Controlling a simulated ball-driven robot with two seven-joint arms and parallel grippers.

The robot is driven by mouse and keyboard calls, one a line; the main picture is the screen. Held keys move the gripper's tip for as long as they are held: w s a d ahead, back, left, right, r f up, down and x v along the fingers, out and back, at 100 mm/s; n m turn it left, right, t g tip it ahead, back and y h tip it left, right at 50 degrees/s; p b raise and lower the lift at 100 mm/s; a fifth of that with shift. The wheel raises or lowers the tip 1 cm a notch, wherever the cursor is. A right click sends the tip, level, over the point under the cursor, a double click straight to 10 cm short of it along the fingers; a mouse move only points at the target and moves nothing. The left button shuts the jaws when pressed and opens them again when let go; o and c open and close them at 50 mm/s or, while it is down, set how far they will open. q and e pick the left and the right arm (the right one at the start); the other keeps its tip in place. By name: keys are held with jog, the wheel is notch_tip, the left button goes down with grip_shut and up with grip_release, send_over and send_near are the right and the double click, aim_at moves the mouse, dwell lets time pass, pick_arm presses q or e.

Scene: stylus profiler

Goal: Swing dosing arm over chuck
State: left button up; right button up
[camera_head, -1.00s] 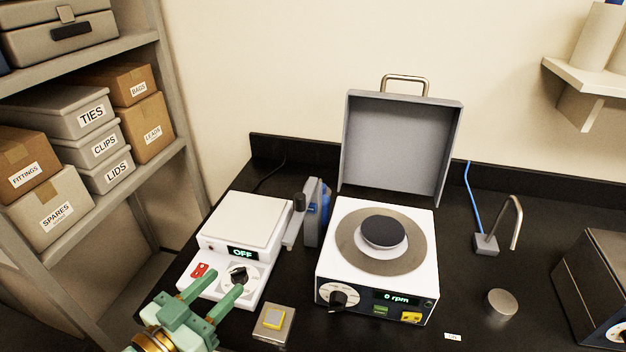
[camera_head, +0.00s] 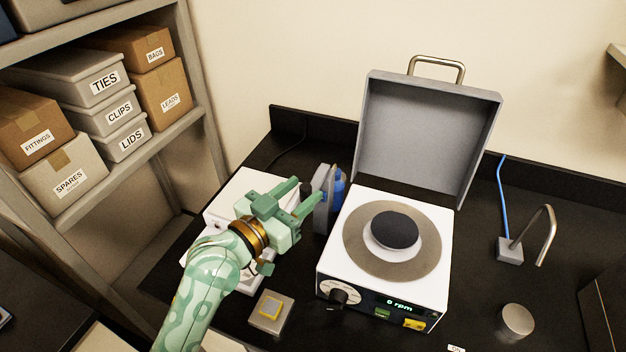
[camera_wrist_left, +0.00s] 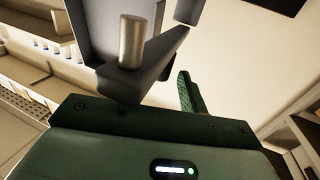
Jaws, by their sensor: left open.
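The chuck (camera_head: 395,229) is a dark round disc on the white spin unit (camera_head: 338,262), whose display reads 0 rpm. Left of this unit stands a grey upright piece with a blue part behind it, which looks like the dosing arm (camera_head: 322,208); it is beside the chuck, not over it. In the left wrist view, a grey lever (camera_wrist_left: 155,68) carries an upright metal peg (camera_wrist_left: 132,42). My left gripper (camera_head: 297,198) is open, its fingers pointing at the grey piece; contact cannot be told. It partly hides the lever. My right gripper is out of view.
The spin unit's grey lid (camera_head: 425,135) stands open behind the chuck. A white hotplate (camera_head: 232,190) lies under my left arm. A small metal block (camera_head: 270,312) is in front. A bent metal tube (camera_head: 547,235) and a metal cylinder (camera_head: 516,321) stand right.

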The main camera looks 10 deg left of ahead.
aim_at(310, 185)
pick_arm(q)
jog(key=x, duration=0.3)
jog(key=shift+w+d, duration=0.25)
jog(key=shift+w, duration=0.25)
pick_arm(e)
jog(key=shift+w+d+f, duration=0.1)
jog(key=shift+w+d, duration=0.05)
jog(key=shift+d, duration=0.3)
pick_arm(q)
grip_shut()
jog(key=shift+d, duration=0.15)
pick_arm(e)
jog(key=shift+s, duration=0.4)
